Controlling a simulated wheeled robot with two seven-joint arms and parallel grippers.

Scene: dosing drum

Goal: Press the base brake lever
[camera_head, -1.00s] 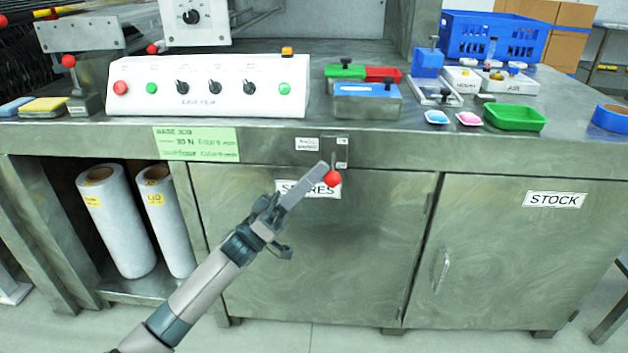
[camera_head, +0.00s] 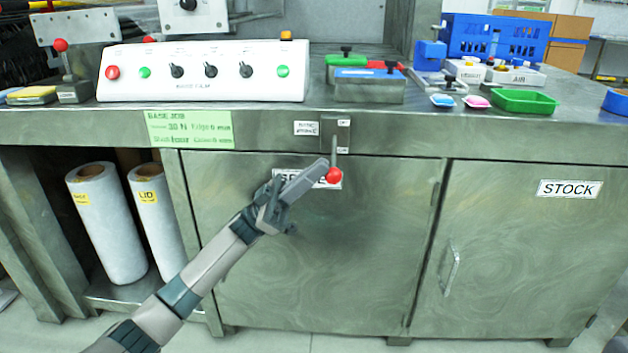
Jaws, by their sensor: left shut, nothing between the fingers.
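The base brake lever (camera_head: 334,174) hangs down from a small plate (camera_head: 336,131) on the bench's front edge. It has a thin grey rod and a red ball at its lower end. A small label (camera_head: 306,128), too blurred to read fully, is left of the plate. My left gripper (camera_head: 322,166) is shut and empty. Its fingertips are right beside the ball and rod, on their left; I cannot tell whether they touch. The fingers partly cover the SPARES label behind. My right gripper is not in view.
The white control panel (camera_head: 200,72) with knobs and buttons stands on the bench above. Another red-balled lever (camera_head: 61,46) is at the far left. Cupboard doors lie behind the gripper, the right one labelled STOCK (camera_head: 569,189). White rolls (camera_head: 105,225) stand in the open bay.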

